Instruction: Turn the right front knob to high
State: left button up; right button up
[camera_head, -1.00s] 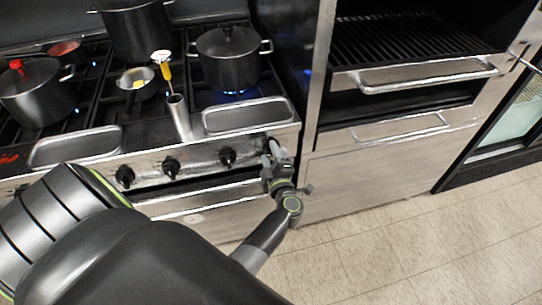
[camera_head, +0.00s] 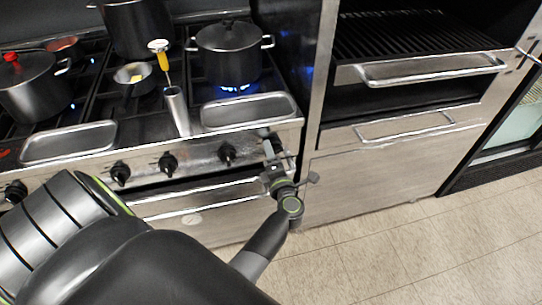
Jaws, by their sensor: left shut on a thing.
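The stove's front panel (camera_head: 200,160) carries a row of black knobs, including one (camera_head: 227,153) left of my gripper. My left gripper (camera_head: 269,146) is at the right end of this panel, shut on the rightmost knob. That knob is almost wholly hidden behind the jaws, so its pointer cannot be read. Blue flames (camera_head: 236,88) burn under the dark lidded pot (camera_head: 229,53) on the right part of the stove. My right gripper is not in view.
Another pot (camera_head: 35,88) stands at left. A grill unit with a drawer handle (camera_head: 405,130) stands at right. The tiled floor (camera_head: 400,250) is clear.

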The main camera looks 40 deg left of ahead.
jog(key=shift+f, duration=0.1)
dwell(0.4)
pick_arm(q)
jog(key=o, duration=1)
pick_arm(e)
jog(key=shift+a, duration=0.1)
